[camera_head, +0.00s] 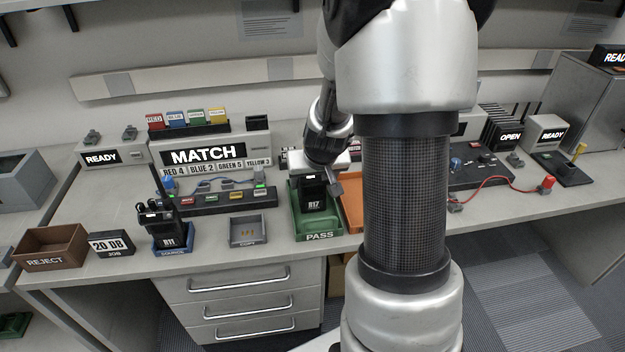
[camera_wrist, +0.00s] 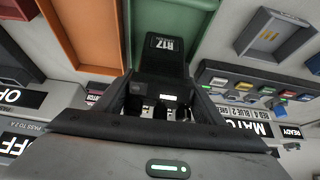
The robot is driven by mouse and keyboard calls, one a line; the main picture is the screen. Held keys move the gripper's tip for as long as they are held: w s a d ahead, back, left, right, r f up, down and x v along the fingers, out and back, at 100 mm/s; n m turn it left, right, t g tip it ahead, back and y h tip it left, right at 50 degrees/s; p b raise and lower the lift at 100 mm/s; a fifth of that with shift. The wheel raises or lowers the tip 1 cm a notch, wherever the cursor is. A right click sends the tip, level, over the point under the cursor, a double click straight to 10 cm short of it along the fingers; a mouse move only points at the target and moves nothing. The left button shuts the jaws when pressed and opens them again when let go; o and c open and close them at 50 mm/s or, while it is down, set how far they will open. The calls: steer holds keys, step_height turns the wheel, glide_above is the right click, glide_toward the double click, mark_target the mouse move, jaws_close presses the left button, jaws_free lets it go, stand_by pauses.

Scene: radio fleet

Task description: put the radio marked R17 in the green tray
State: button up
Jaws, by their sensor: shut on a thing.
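The radio marked R17 (camera_head: 312,195) is black and stands in or just over the green tray (camera_head: 318,236) labelled PASS. In the wrist view the radio (camera_wrist: 165,57) shows its R17 label, with the green tray (camera_wrist: 195,20) behind it. My gripper (camera_head: 318,170) is at the radio's upper end and shut on it; the wrist view shows the jaws (camera_wrist: 158,108) around it. I cannot tell whether the radio's base touches the tray floor.
An orange tray (camera_head: 352,214) lies right beside the green tray, partly hidden by my arm. A grey tray (camera_head: 247,230) and a radio marked R11 (camera_head: 165,228) in a blue holder stand to the left. A brown REJECT bin (camera_head: 50,248) is at far left. A MATCH display (camera_head: 208,156) stands behind.

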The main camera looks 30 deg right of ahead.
steer(key=o, duration=1.4)
steer(key=shift+f, duration=0.1)
